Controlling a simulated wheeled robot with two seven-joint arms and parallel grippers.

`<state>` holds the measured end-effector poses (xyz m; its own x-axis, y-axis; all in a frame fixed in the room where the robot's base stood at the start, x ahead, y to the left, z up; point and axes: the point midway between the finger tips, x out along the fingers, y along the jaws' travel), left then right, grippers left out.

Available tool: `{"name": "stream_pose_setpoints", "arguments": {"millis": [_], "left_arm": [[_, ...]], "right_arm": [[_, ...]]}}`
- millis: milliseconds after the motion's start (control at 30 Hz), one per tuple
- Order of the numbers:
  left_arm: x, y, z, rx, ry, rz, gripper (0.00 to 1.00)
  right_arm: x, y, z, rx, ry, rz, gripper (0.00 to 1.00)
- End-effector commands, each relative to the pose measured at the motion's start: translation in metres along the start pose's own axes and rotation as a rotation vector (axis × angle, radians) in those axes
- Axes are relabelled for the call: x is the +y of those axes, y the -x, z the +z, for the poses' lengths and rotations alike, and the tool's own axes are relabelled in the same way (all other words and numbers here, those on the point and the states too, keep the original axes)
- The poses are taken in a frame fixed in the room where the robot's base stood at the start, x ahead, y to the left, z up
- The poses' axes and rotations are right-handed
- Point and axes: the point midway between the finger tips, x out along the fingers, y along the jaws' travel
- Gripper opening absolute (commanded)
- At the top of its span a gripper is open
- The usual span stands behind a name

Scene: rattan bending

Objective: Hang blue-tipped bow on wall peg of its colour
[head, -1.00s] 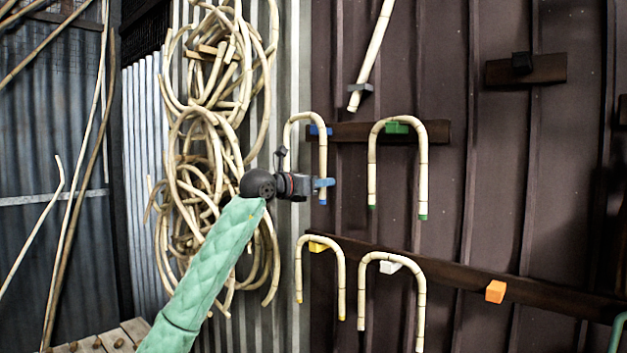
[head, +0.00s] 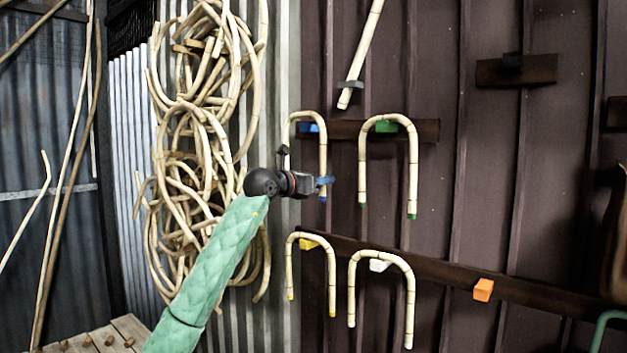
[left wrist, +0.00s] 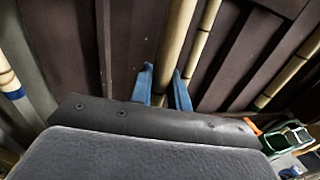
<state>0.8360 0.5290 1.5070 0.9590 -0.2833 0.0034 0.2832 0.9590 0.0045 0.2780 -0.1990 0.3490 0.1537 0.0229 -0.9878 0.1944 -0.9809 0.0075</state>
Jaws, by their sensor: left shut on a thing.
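The blue-tipped bow (head: 323,150) is a pale rattan arch, upright with its legs down, at the upper middle of the head view. The blue peg (head: 309,127) shows under its arch, between the legs; I cannot tell whether they touch. My left gripper (head: 325,181) is shut on the bow's right leg, just above the blue tip. In the left wrist view the blue fingers (left wrist: 162,88) flank the rattan leg (left wrist: 174,45), and a blue-banded leg (left wrist: 12,92) shows at left. My right gripper is not in view.
The green-tipped bow (head: 413,165) hangs close by at the green peg (head: 386,126). Below hang a yellow-tipped bow (head: 332,275) and a white-tipped bow (head: 409,300). The orange peg (head: 483,290) is bare. Coiled rattan (head: 190,190) hangs left of my gripper.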

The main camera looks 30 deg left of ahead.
Motion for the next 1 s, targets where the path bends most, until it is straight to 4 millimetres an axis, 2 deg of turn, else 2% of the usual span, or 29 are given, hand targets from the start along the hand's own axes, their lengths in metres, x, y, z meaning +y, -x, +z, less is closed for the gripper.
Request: {"name": "stream_pose_setpoints", "arguments": {"millis": [233, 400, 767, 1000], "left_arm": [[0.003, -0.01, 0.001, -0.001, 0.002, 0.0, 0.0], [0.004, -0.018, -0.005, -0.001, 0.0, 0.0, 0.0], [0.006, -0.025, -0.011, 0.0, 0.001, 0.0, 0.0], [0.006, -0.025, -0.011, 0.0, 0.001, 0.0, 0.0]], "right_arm": [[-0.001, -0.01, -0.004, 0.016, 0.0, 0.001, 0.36], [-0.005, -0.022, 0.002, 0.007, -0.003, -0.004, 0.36], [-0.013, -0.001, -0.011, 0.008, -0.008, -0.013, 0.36], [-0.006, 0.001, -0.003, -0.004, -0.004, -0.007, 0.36]]}}
